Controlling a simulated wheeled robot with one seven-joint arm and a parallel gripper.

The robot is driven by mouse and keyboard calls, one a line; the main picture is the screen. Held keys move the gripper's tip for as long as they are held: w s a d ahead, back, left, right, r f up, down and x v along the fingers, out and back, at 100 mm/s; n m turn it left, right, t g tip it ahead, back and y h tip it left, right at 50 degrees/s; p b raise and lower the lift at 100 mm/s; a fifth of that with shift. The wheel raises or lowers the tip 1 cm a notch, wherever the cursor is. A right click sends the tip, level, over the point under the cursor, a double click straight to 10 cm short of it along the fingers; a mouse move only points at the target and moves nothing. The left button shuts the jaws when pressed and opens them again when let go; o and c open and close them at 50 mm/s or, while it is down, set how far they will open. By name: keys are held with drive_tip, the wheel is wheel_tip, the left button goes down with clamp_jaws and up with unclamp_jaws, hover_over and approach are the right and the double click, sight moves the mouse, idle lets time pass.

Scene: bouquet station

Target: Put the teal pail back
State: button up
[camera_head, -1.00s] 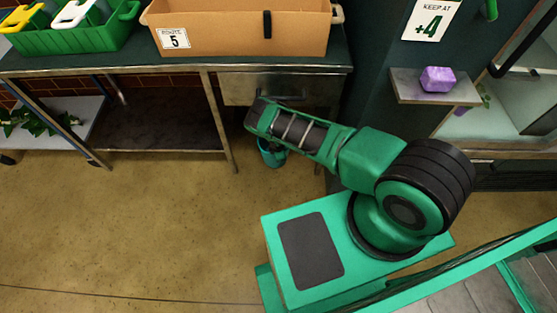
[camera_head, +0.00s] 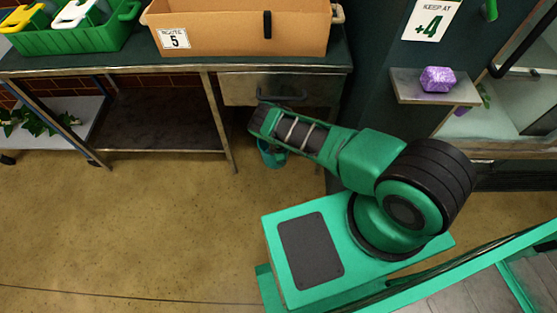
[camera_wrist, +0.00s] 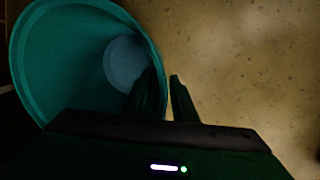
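The teal pail (camera_wrist: 60,60) fills the left of the wrist view, its open mouth facing the camera and a paler round bottom showing inside. My gripper (camera_wrist: 164,80) has its two dark fingers close together with the pail's right wall between them, one finger inside and one outside. It looks shut on that wall. In the head view, the pail (camera_head: 270,157) shows only partly below the end of my arm, in front of the bench. My arm hides the gripper there, and I cannot tell whether the pail touches the floor.
A metal bench (camera_head: 215,72) with a drawer (camera_head: 240,90) stands behind the pail. On it are an orange-tan box (camera_head: 220,30) marked 5 and a green caddy (camera_head: 85,40). The floor (camera_head: 130,220) at left is clear.

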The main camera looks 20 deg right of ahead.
drive_tip(key=shift+s+a+r, duration=0.15)
drive_tip(key=shift+s+r, duration=0.05)
drive_tip(key=shift+r, duration=1.05)
drive_tip(key=shift+s+a+r, duration=0.1)
drive_tip(key=shift+s+r, duration=0.05)
drive_tip(key=shift+r, duration=1.05)
drive_tip(key=shift+s+a+r, duration=0.15)
drive_tip(key=shift+s+r, duration=0.05)
drive_tip(key=shift+r, duration=1.05)
